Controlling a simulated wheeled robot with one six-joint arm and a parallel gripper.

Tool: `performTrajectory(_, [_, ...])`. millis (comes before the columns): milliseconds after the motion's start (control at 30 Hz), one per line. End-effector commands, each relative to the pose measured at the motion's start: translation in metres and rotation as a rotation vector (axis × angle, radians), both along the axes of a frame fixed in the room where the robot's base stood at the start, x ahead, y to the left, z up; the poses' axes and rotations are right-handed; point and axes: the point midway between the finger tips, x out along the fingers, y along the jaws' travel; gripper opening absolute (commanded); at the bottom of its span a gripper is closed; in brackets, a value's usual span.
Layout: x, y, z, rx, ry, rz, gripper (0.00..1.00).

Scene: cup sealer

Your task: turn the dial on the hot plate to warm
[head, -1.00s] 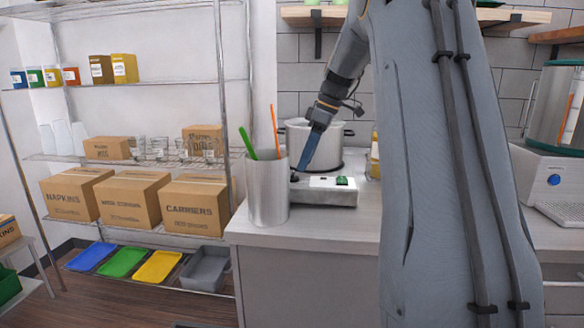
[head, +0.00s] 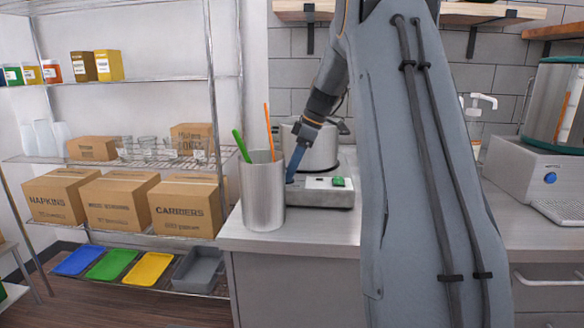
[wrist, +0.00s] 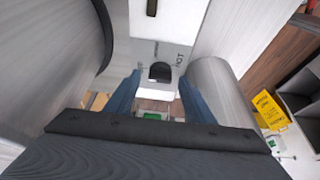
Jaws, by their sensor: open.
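The hot plate (head: 320,199) is a low grey box on the counter with a green switch (head: 339,182) on top. In the wrist view, the black dial (wrist: 160,72) lies between the two blue fingers of my open gripper (wrist: 159,80). I see no clear grip on it. The label HOT reads to the dial's right; other markings are too small to read. The dial's setting is unclear.
A steel cup (head: 262,195) with green and orange utensils stands close left of the hot plate; in the wrist view it is beside the right finger. The pot wall (wrist: 55,60) is close on the left. Bare counter (head: 310,228) lies in front.

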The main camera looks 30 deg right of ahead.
Motion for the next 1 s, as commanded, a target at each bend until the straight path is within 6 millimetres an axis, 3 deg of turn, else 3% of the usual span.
performTrajectory(200, [0.0002,0.0007,-0.0003,0.000,0.000,0.001,0.47])
performTrajectory(433, [0.0001,0.0005,0.0000,0.000,0.000,0.000,0.08])
performTrajectory(767, [-0.0006,0.0009,0.0005,0.000,0.000,-0.044,0.08])
performTrajectory(1000, [-0.0021,0.0023,0.0008,-0.001,-0.001,-0.190,0.08])
